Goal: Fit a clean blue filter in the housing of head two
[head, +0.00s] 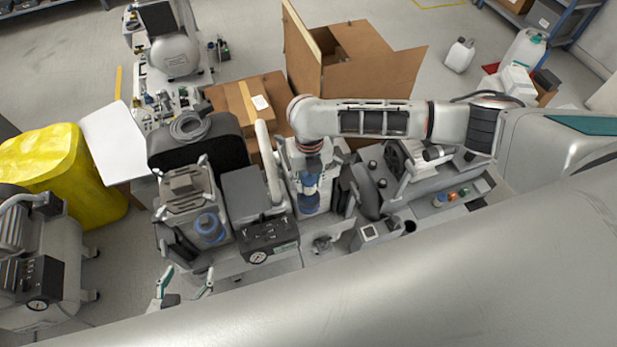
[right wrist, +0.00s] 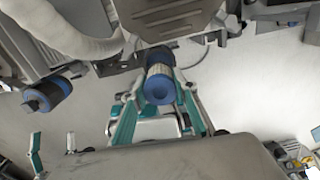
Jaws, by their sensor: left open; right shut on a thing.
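In the right wrist view, my right gripper (right wrist: 157,92) is shut on a blue filter (right wrist: 160,87) with blue ends and pale pleats. The filter's far end is close to the dark underside of the head (right wrist: 155,52); I cannot tell whether it is seated. In the head view the blue and white filter (head: 310,203) shows below my right arm, and the gripper's fingers are hard to make out. Another blue filter (head: 208,228) is on the left head (head: 185,190); it also shows in the wrist view (right wrist: 47,95). My left gripper (head: 187,282) is open and empty below it.
A pale thick pipe (head: 268,160) runs between the heads, near a gauge panel (head: 268,240). A tray at the right holds small blue and orange parts (head: 452,196).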

